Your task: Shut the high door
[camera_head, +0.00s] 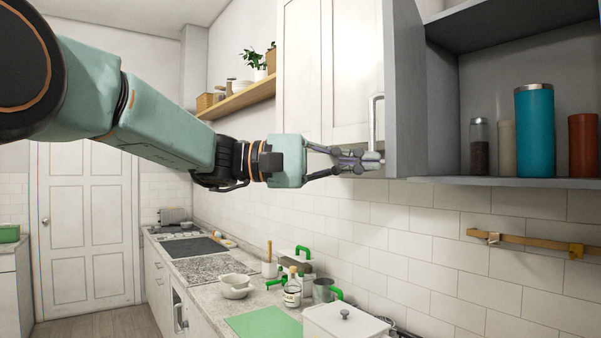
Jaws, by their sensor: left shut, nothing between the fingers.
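The high door (350,70) is a white panel of the wall cabinet at the top middle. The cabinet compartment (455,100) to its right stands open, with its inside and shelf showing. A metal bar handle (375,112) stands upright near the door's right edge. My left gripper (375,161) reaches in from the left. Its fingers are shut with nothing between them, at the door's lower right corner by the handle's lower end. I cannot tell whether they touch the door or handle. My right gripper is not in view.
A blue tumbler (535,130), a brown container (583,146) and a jar (479,148) stand on the cabinet shelf. A wooden rail (530,242) is on the tiles below. The counter below holds bowls (236,286), a bottle (292,290) and a white box (345,322).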

